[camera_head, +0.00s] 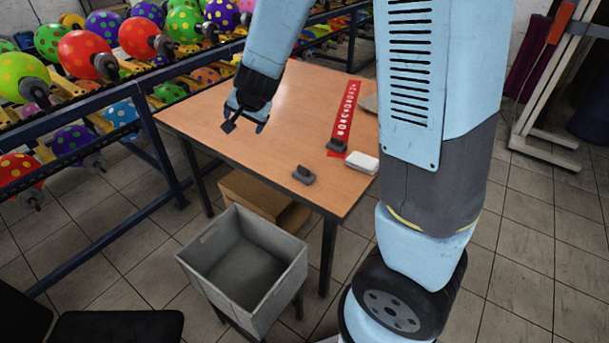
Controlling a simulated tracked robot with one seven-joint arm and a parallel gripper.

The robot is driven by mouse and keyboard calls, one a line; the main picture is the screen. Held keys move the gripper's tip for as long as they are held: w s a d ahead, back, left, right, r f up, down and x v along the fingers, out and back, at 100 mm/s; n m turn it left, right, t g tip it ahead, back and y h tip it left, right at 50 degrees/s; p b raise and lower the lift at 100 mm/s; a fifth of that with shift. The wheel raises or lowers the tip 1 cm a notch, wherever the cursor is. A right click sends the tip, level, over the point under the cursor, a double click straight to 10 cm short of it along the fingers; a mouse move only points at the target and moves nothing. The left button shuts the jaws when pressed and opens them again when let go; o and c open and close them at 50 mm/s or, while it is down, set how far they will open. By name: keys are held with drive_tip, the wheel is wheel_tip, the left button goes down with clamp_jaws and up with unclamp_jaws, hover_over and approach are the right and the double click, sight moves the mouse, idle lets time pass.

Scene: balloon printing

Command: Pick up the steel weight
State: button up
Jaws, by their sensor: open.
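A small dark grey weight with a raised grip (304,174) rests on the wooden table (220,110) near its front edge. A second, similar dark grey weight (336,147) sits on the near end of a red printed strip (347,112). I cannot tell from their look which one is steel. My gripper (245,124) is open and empty over the left part of the table, to the left of both weights and apart from them. My arm's upper part may hide some of the table's right side.
A white block or pad (361,162) lies at the table's right edge. A grey item (370,103) is partly hidden behind my arm. A grey open bin (243,262) stands in front, below table height. A rack of colourful balloons (100,60) runs along the left and back.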

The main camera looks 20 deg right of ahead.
wheel_tip(320, 180, down, 7)
drive_tip(key=w+a+m+h, duration=0.1)
drive_tip(key=w+h, duration=0.1)
drive_tip(key=m+t+h, duration=0.2)
drive_tip(key=m+h, duration=0.2)
drive_tip(key=h, duration=1.1)
approach(303, 168)
drive_tip(key=x, duration=1)
drive_tip(key=shift+w+f, duration=0.1)
drive_tip(key=c, duration=1.4)
